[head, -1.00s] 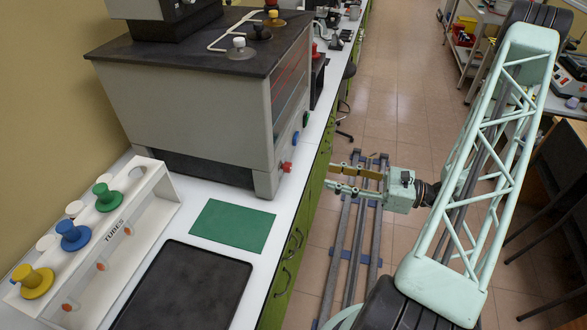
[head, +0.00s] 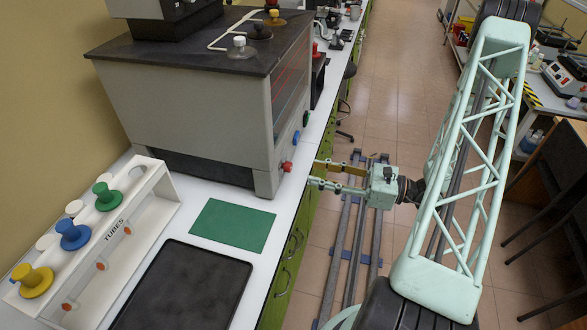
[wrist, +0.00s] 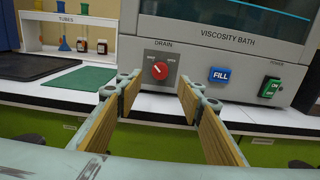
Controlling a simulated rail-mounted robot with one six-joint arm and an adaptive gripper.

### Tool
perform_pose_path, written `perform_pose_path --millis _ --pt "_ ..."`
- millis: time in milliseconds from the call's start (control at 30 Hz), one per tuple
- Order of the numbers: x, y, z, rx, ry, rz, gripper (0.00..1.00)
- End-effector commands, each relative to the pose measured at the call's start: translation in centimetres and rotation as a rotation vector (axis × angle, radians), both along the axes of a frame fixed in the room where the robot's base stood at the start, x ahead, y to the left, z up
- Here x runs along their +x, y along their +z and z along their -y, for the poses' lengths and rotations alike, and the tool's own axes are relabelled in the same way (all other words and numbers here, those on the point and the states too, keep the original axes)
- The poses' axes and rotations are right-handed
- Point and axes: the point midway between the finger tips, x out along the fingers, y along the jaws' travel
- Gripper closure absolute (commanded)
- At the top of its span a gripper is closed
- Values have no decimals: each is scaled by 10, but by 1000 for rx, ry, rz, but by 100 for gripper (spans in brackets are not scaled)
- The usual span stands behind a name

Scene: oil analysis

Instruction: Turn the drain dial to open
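The drain dial (wrist: 160,70) is a red knob with a pale pointer mark on a grey plate labelled DRAIN, on the front of the viscosity bath (wrist: 222,32). In the head view the red dial (head: 287,167) sits low on the bath's front face. My gripper (wrist: 158,92) is open and empty, its wood-coloured finger pads apart. In the wrist view the dial appears between and beyond the fingertips, not touched. In the head view my gripper (head: 314,172) points left at the bath's front, a short way right of the dial.
A blue FILL button (wrist: 220,75) and a green POWER switch (wrist: 270,87) are right of the dial. A green mat (head: 232,226), a black tray (head: 185,290) and a tube rack (head: 120,235) occupy the bench.

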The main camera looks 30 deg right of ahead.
Motion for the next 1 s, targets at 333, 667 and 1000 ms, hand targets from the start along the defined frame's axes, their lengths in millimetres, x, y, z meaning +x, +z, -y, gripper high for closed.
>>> perform_pose_path --millis 333,667,1000 --pt "23 0 -19 1 2 0 65" --pt "43 0 -37 0 3 0 65" --pt "61 0 -51 1 1 0 65"
